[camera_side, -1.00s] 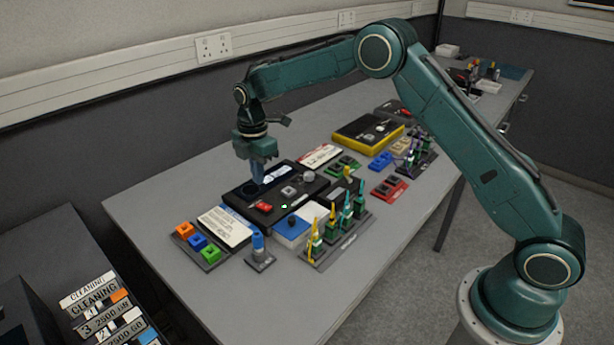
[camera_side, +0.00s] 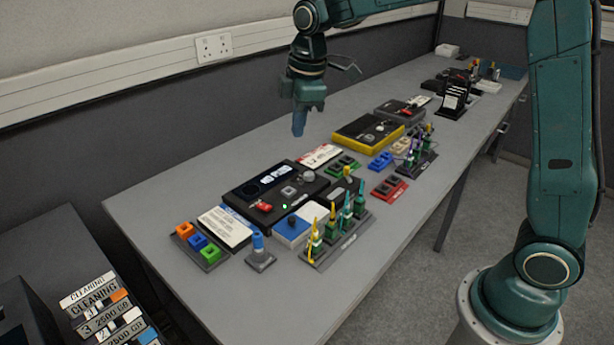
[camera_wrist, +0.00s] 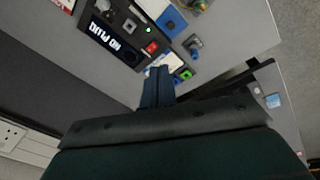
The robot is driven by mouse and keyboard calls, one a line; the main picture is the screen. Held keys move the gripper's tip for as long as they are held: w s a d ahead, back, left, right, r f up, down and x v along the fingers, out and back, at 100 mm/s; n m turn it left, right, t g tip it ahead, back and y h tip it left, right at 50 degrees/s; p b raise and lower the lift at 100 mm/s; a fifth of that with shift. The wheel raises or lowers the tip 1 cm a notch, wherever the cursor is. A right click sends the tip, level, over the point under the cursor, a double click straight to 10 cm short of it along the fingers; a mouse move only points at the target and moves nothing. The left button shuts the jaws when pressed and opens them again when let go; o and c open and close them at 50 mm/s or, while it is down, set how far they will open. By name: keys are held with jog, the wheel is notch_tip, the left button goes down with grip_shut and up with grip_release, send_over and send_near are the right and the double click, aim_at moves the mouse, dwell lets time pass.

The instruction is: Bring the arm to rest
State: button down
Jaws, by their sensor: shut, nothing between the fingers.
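My gripper (camera_side: 298,128) hangs above the back part of the grey table, fingers pointing down, shut and empty. It is well clear of everything on the table. In the wrist view the blue fingers of my gripper (camera_wrist: 158,72) lie together, with the table far below them. The black control box (camera_side: 275,193), with a display, a red switch and a lit green light, sits on the table in front of my gripper. It also shows in the wrist view (camera_wrist: 128,28).
A yellow-edged box (camera_side: 367,135) lies right of my gripper. A rack of upright coloured probes (camera_side: 336,232), a blue-and-white box (camera_side: 294,229) and a tray of coloured blocks (camera_side: 198,246) stand nearer. The wall with a socket (camera_side: 213,47) is behind. The air around my gripper is free.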

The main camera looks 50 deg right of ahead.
jog(key=s+d+r+m+t, duration=0.1)
jog(key=s+r+m, duration=0.2)
jog(key=s, duration=0.4)
jog(key=s+d+r+m+t, duration=0.1)
jog(key=s+r+m, duration=0.2)
jog(key=s, duration=0.5)
jog(key=s+f+m+t, duration=0.1)
jog(key=s+f+m, duration=0.2)
jog(key=s, duration=1)
jog(key=m, duration=0.2)
jog(key=shift+d+m+t, duration=0.15)
jog(key=shift+m+t, duration=0.15)
